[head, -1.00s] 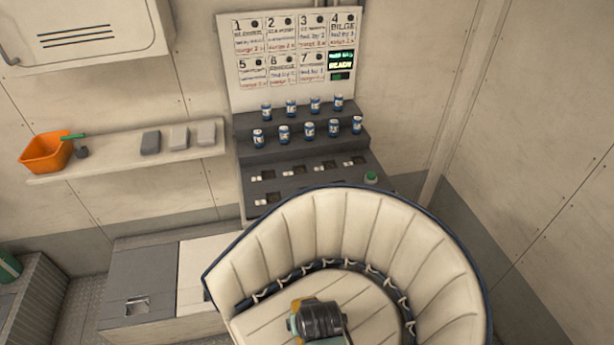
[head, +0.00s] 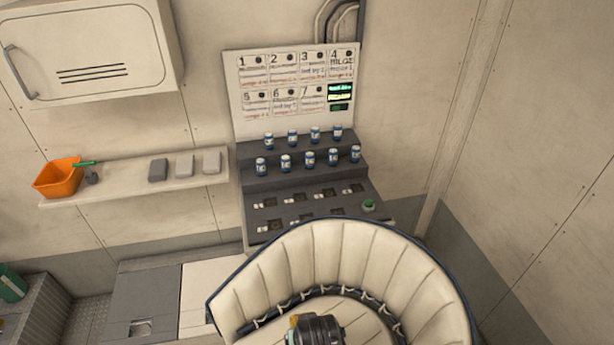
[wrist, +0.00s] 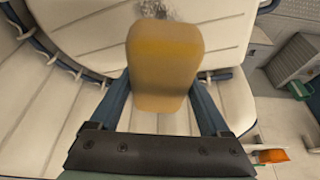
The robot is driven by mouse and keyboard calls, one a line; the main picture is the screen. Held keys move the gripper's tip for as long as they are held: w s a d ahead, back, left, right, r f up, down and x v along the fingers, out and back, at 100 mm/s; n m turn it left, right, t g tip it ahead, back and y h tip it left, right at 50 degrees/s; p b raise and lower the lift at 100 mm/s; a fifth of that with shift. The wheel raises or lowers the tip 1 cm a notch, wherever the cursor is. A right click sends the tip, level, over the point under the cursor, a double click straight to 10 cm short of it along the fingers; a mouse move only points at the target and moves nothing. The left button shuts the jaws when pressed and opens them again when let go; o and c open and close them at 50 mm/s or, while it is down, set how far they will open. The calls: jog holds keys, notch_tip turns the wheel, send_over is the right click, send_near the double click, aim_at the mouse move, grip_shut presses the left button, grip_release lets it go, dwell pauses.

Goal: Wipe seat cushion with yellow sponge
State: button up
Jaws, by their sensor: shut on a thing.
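The cream seat cushion (head: 362,332) lies inside a curved, padded backrest (head: 330,262) with blue piping and lacing. In the wrist view the cushion (wrist: 95,32) fills the upper part, with a grey smudge near its top edge, partly behind the sponge. The yellow sponge (wrist: 165,62) is between the two blue fingers of my gripper (wrist: 163,92), which is shut on it. The sponge is over the cushion; I cannot tell whether it touches. In the head view my arm's end hides nearly all of the sponge.
Behind the seat stands a stepped dark rack (head: 305,180) with several small cans and a numbered panel (head: 290,90). A shelf (head: 135,180) on the left holds an orange bucket (head: 57,178) and grey blocks. A white cabinet (head: 90,50) hangs at upper left.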

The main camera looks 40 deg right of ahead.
jog(key=shift+r+p, duration=0.15)
jog(key=shift+p, duration=0.2)
jog(key=shift+w+r+p, duration=0.1)
jog(key=shift+p, duration=0.35)
jog(key=shift+w+p, duration=0.15)
jog(key=shift+p, duration=0.85)
